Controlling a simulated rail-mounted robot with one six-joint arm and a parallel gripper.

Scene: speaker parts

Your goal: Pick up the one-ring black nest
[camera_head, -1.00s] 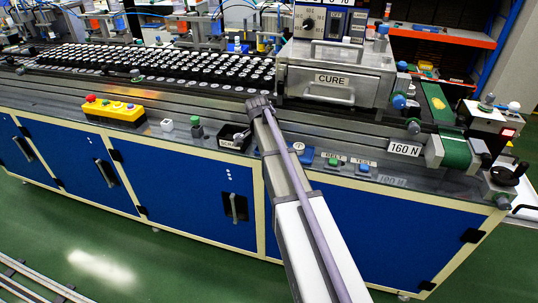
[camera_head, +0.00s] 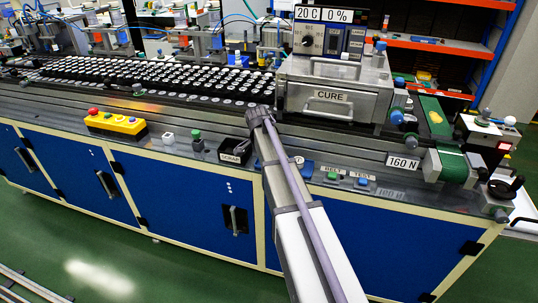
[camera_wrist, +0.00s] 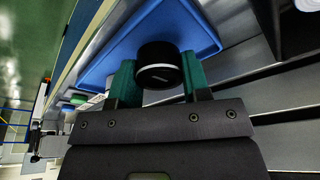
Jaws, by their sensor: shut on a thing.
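In the wrist view my gripper (camera_wrist: 158,82) has its two green fingers on either side of a black nest (camera_wrist: 160,60), a short dark cylinder with one thin pale ring line, and is shut on it. The nest is in front of a blue tray (camera_wrist: 205,30); I cannot tell whether it touches the tray. In the head view my arm ends at the bench's middle (camera_head: 259,116); the fingers and the nest are hidden there.
Many black nests (camera_head: 180,78) stand in rows on the bench at the back left. The CURE oven (camera_head: 330,90) stands close right of my arm. A scrap bin (camera_head: 235,150) and a yellow button box (camera_head: 115,122) line the front edge.

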